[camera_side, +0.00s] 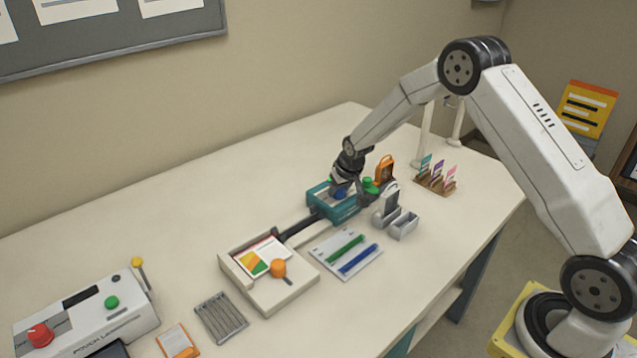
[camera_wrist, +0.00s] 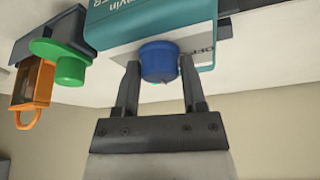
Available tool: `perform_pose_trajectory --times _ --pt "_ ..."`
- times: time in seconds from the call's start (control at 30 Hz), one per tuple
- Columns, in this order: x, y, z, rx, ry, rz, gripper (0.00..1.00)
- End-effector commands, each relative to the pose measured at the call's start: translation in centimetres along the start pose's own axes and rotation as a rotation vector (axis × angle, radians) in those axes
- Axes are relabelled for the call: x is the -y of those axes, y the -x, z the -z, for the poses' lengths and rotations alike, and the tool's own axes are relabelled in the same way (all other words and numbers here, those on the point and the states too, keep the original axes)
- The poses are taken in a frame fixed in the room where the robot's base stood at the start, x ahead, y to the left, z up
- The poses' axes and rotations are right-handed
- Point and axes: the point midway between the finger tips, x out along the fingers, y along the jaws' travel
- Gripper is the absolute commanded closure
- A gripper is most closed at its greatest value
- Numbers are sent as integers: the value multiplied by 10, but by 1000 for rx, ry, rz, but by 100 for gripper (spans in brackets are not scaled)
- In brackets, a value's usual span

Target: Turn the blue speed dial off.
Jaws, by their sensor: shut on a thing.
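The blue speed dial (camera_wrist: 159,62) sits on the front of a teal box with a pale label panel. In the wrist view my gripper (camera_wrist: 158,80) has one finger on each side of the dial and is shut on it. The label beside the dial is partly hidden by the right finger, and its letters are hard to read.
A green knob (camera_wrist: 70,70) and an orange tag (camera_wrist: 33,85) are left of the dial in the wrist view. In the side view, a cream tray (camera_side: 303,297), a board with green and blue strips (camera_side: 373,262) and a card rack (camera_side: 436,187) stand nearby. The table's back left is clear.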

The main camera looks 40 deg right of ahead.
Motion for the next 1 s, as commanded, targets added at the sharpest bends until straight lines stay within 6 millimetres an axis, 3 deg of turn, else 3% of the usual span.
perform_pose_trajectory --times 1.0 --pt "-1 0 0 2 358 149 100"
